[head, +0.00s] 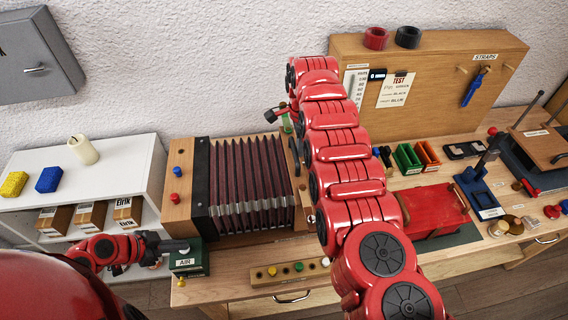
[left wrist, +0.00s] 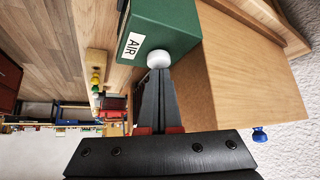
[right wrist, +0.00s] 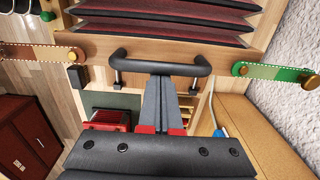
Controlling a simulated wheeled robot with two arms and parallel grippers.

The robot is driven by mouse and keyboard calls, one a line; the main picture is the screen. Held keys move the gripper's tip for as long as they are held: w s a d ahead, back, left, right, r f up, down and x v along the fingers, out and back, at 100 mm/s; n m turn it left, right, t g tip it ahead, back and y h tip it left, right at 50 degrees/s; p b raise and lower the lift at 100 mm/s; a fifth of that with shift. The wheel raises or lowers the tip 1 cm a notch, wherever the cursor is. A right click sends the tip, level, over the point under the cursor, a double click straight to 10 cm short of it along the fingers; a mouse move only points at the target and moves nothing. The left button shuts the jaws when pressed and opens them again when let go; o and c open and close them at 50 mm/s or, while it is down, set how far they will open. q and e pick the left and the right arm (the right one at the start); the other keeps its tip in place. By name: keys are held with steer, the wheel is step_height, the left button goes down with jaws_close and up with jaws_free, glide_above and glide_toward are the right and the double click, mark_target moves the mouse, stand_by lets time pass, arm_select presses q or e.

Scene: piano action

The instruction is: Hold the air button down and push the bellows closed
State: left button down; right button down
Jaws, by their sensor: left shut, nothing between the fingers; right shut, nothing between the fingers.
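The bellows (head: 246,172) stands open on the bench with its maroon folds spread. Its black handle (right wrist: 160,60) crosses the wooden end panel (right wrist: 230,50) in the right wrist view. My right gripper (right wrist: 163,78) is shut and empty, its tips at the handle's middle bar; contact is unclear. In the head view my right arm hides it. The green AIR box (left wrist: 165,32) carries a white air button (left wrist: 158,58). My left gripper (left wrist: 158,72) is shut and empty, its tips against or just at the button. It also shows beside the box in the head view (head: 176,247).
A wooden strip with coloured knobs (head: 290,272) lies in front of the bellows. A red box (head: 432,208) and green and orange trays stand to the right. A white shelf (head: 130,160) is left.

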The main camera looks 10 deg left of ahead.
steer(key=shift+s+a, duration=0.25)
steer(key=shift+a, duration=0.5)
steer(key=shift+s+a, duration=0.25)
steer(key=shift+a, duration=0.45)
steer(key=shift+d, duration=0.15)
stand_by(0.3)
steer(key=shift+w+d, duration=0.3)
steer(key=shift+d, duration=0.5)
steer(key=shift+r, duration=3.55)
